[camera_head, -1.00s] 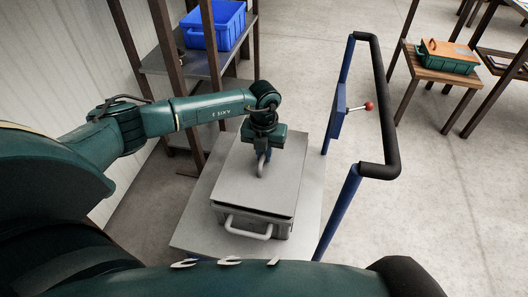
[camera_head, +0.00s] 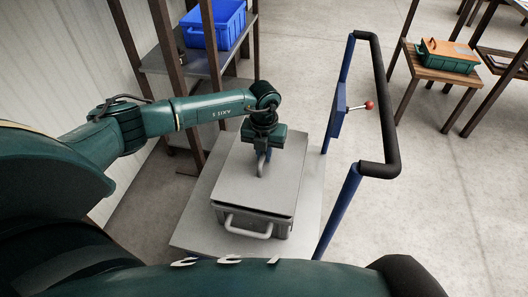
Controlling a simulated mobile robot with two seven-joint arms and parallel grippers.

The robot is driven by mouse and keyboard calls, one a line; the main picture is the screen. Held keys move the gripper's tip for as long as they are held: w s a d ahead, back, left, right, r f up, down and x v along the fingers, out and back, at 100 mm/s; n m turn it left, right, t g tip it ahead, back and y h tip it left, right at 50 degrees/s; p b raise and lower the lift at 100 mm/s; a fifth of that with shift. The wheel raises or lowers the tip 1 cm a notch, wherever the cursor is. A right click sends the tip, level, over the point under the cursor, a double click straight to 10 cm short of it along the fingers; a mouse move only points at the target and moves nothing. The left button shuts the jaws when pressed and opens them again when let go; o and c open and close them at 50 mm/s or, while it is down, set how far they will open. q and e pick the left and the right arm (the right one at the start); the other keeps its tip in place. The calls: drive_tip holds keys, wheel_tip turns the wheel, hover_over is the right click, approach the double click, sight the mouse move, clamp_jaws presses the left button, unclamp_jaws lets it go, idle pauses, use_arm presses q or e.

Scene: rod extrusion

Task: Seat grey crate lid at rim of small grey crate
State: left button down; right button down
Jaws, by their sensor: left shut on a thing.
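The grey crate lid (camera_head: 247,190) lies over the small grey crate (camera_head: 272,230) in the head view. A narrow dark line shows between the lid's near edge and the crate's rim. The crate has a light handle (camera_head: 247,229) on its near side. My left gripper (camera_head: 263,160) points down at the lid's middle and is shut on the lid's handle (camera_head: 262,168). The far edge of the lid is partly hidden by my gripper. My right gripper is not in view.
The crate stands on a grey platform (camera_head: 200,219) with a blue-and-black push bar (camera_head: 391,110) on its right. A shelf (camera_head: 175,62) with a blue crate (camera_head: 213,27) stands behind. A wooden table (camera_head: 438,66) at the upper right holds a green crate (camera_head: 450,61). Floor to the right is clear.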

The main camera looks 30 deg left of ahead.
use_arm(q)
drive_tip(key=shift+f+b, duration=0.65)
drive_tip(key=shift+f, duration=0.35)
drive_tip(key=c, duration=1.4)
unclamp_jaws()
wheel_tip(320, 180, up, 13)
drive_tip(key=shift+r+p, duration=0.1)
drive_tip(key=shift+p, duration=1)
